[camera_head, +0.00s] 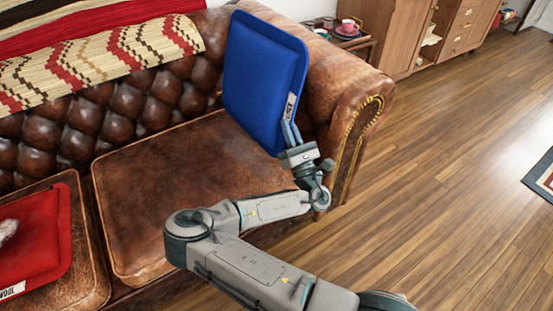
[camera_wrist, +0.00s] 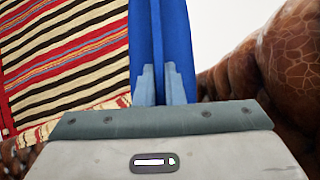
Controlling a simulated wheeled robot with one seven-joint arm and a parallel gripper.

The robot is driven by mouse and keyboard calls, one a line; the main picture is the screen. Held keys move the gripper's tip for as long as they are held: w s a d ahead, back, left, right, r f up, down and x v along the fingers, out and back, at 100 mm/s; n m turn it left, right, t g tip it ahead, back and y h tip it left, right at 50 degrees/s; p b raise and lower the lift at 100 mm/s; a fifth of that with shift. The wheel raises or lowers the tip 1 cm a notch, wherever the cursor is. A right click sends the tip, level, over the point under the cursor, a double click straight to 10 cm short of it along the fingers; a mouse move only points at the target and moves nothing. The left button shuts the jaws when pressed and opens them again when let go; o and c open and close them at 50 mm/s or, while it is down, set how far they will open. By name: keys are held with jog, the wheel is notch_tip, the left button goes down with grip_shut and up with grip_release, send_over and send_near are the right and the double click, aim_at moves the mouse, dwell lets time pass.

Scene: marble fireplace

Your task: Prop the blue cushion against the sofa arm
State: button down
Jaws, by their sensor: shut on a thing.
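The blue cushion (camera_head: 262,80) stands upright on the right end of the brown leather sofa (camera_head: 170,190), leaning a little, beside the rolled sofa arm (camera_head: 345,85). In the head view I cannot tell whether it touches the arm. My gripper (camera_head: 291,136) is shut on the cushion's lower right edge, near a white label. In the wrist view the fingers (camera_wrist: 165,85) pinch the edge of the blue cushion (camera_wrist: 177,40), with the sofa arm (camera_wrist: 275,60) to the right. The cushion's lower corner is partly hidden by my gripper.
A red cushion (camera_head: 40,240) lies on the left seat. A patterned throw (camera_head: 100,60) covers the backrest. A small table (camera_head: 350,42) with a pink cup (camera_head: 347,27) stands behind the sofa arm, near wooden cabinets (camera_head: 395,35).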

aim_at(279, 144)
jog(key=a+f+n+y+b, duration=0.1)
jog(key=b, duration=0.1)
jog(key=a+f+n+b, duration=0.1)
jog(key=f+b, duration=0.1)
jog(key=f+n+g+y+b, duration=0.1)
jog(key=f+n+b, duration=0.1)
jog(key=shift+a+f+y+b, duration=0.15)
jog(key=shift+a+y+b, duration=0.15)
jog(key=shift+a+b, duration=0.1)
jog(key=shift+a+f+n+b, duration=0.35)
jog(key=shift+n+b, duration=0.15)
jog(key=shift+b, duration=0.25)
jog(key=shift+a+g+y, duration=0.1)
jog(key=shift+g+y, duration=0.2)
jog(key=shift+y, duration=0.1)
jog(key=shift+f+b, duration=0.1)
jog(key=shift+b, duration=0.25)
jog(key=shift+f, duration=0.1)
jog(key=w+d+f+m+t+h+b, duration=0.2)
jog(key=w+d+f+m+h+b, duration=0.2)
jog(key=d+f+m+h+b, duration=0.1)
jog(key=shift+w+d+f+t+b, duration=0.35)
jog(key=shift+d+f, duration=0.25)
jog(key=shift+d, duration=0.45)
